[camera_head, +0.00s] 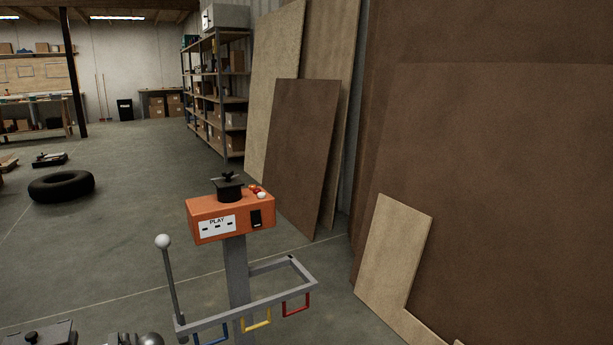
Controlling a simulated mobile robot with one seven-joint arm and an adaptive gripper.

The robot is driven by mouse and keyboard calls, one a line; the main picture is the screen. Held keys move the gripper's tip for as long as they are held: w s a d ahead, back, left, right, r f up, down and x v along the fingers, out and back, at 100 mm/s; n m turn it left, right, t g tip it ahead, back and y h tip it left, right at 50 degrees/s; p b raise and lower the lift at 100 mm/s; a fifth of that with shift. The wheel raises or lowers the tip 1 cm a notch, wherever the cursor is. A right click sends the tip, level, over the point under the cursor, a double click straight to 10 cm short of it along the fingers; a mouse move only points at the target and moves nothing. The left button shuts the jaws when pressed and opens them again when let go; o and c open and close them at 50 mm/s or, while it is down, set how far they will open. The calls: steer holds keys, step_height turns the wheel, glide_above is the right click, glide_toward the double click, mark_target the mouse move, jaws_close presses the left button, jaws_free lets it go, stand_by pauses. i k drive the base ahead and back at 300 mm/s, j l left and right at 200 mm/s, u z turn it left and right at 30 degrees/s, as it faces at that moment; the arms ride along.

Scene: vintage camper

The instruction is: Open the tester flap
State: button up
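An orange box (225,217) stands on a grey post (237,270) in the middle of the view. Its front has a white label (217,226) reading PLAY with several small dark slots, and a black rectangular piece (256,217) to the right. A black cylinder topped with a dark square plate (228,182) sits on the box. Red and white round knobs (259,193) are beside it. No part is clearly marked as the tester flap, so I cannot tell which it is. My gripper is not recognisable in view.
Below the box, a grey frame (299,269) carries blue, yellow (257,322) and red (296,306) handles. A lever with a white ball (163,241) rises at its left. Boards (302,150) lean along the right. A tire (61,186) lies left. Floor between is mostly clear.

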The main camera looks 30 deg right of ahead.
mark_target(231, 181)
steer(key=z, duration=0.4)
steer(key=i+l+u, duration=0.15)
steer(key=i+l, duration=0.15)
steer(key=i+l+u, duration=0.15)
steer(key=l, duration=0.3)
steer(key=i+l+u, duration=0.1)
steer(key=i+l, duration=0.25)
